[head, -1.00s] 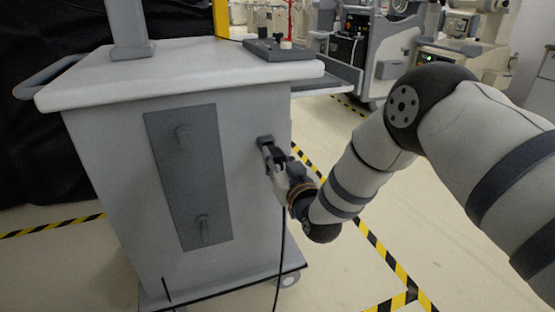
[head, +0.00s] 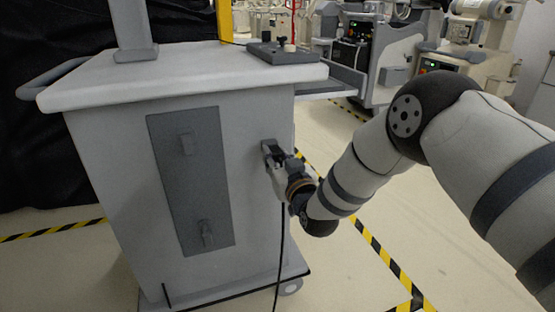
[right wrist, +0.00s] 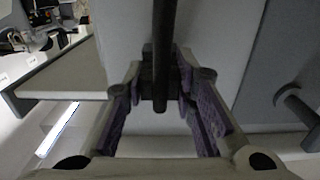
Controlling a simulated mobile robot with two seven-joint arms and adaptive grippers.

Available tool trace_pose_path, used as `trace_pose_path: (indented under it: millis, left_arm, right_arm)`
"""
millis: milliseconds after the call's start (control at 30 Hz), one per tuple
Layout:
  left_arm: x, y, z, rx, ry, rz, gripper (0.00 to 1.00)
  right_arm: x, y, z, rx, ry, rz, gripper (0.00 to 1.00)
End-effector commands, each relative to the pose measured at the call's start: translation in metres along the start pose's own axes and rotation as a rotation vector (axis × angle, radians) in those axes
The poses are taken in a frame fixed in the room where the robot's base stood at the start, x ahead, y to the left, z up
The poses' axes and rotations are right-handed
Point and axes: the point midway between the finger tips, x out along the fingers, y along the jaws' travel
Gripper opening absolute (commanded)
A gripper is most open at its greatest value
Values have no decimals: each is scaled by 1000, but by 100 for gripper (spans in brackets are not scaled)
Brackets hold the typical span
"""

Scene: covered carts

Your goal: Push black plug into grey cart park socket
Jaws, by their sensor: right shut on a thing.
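The grey cart (head: 100,150) stands at left-centre of the head view. Its small dark park socket (head: 268,147) is on the front panel near the right edge. My right gripper (head: 273,158) is at this socket, shut on the black plug. In the right wrist view, the purple-padded fingers of the gripper (right wrist: 162,85) flank the black plug (right wrist: 160,95), which lines up with the dark socket (right wrist: 147,72) behind it. The fingers and cable hide the plug tip, so I cannot tell how deep it sits. A black cable (head: 280,245) hangs below. My left gripper is out of view.
A dark grey recessed panel (head: 190,180) with two hooks is left of the socket. A side shelf (head: 335,82) juts out from the cart's right side. Other machines (head: 395,55) stand behind. Floor with yellow-black tape (head: 385,250) is open at the right.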

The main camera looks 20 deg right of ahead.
Motion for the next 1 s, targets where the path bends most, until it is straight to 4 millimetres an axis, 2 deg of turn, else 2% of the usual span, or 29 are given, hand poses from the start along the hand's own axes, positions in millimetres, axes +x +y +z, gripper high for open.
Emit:
trace_pose_path:
  millis: [167,200,267,567,667,1000]
  left_arm:
    - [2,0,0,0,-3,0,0]
    - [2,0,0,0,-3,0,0]
    - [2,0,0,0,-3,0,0]
    - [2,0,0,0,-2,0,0]
    - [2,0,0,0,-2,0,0]
    - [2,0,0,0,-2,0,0]
  right_arm:
    - [4,0,0,0,2,0,0]
    - [4,0,0,0,2,0,34]
    - [4,0,-1,0,2,0,48]
    - [3,0,0,0,0,0,48]
    - [-6,0,1,0,-3,0,48]
    - [-92,0,0,0,-3,0,48]
